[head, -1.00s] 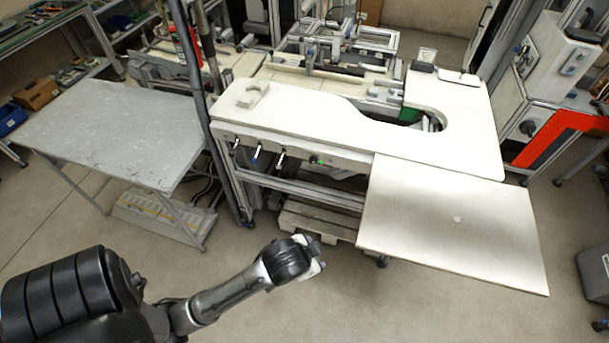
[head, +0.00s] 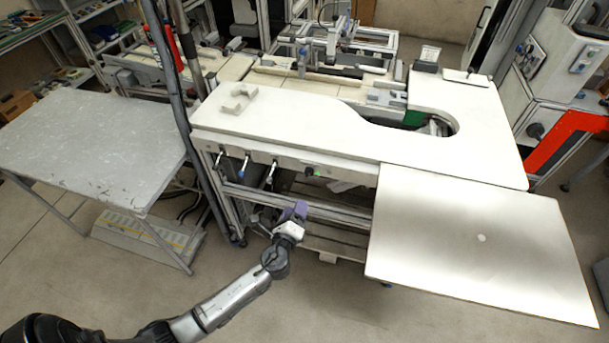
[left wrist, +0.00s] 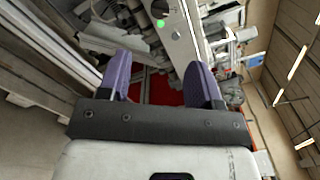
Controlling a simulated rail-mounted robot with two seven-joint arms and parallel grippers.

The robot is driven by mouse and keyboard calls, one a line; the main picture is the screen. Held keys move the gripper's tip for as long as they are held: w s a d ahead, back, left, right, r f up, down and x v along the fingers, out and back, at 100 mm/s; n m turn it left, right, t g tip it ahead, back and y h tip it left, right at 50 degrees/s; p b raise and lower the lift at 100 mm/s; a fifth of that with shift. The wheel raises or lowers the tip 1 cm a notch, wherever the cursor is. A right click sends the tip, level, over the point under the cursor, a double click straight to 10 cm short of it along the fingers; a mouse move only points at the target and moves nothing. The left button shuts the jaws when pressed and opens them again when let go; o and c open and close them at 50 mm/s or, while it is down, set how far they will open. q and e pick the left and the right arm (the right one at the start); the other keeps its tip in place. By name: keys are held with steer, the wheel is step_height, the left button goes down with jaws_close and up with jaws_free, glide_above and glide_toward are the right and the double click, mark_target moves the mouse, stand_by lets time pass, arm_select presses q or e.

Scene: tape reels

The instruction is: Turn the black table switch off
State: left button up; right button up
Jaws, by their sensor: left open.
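The black switch (head: 309,171) is a small dark knob on the front edge of the white table (head: 300,130), with a lit green light beside it. It also shows at the top of the left wrist view (left wrist: 159,9), near the green light. My left gripper (head: 294,209) is below the table's front edge, below and slightly left of the switch, and apart from it. Its purple fingers stand apart with nothing between them in the left wrist view (left wrist: 160,65). My right gripper is out of view.
A dark upright post (head: 172,90) stands left of the table. A lower white board (head: 480,240) juts out at the right. A grey table (head: 95,145) stands at the left.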

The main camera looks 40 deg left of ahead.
mark_target(307, 175)
arm_select(q)
steer(key=b+x, duration=0.1)
steer(key=x, duration=1.3)
steer(key=shift+s+b, duration=0.1)
steer(key=shift+b, duration=0.25)
steer(key=shift+c, duration=0.4)
steer(key=c, duration=0.8)
steer(key=shift+c, duration=0.2)
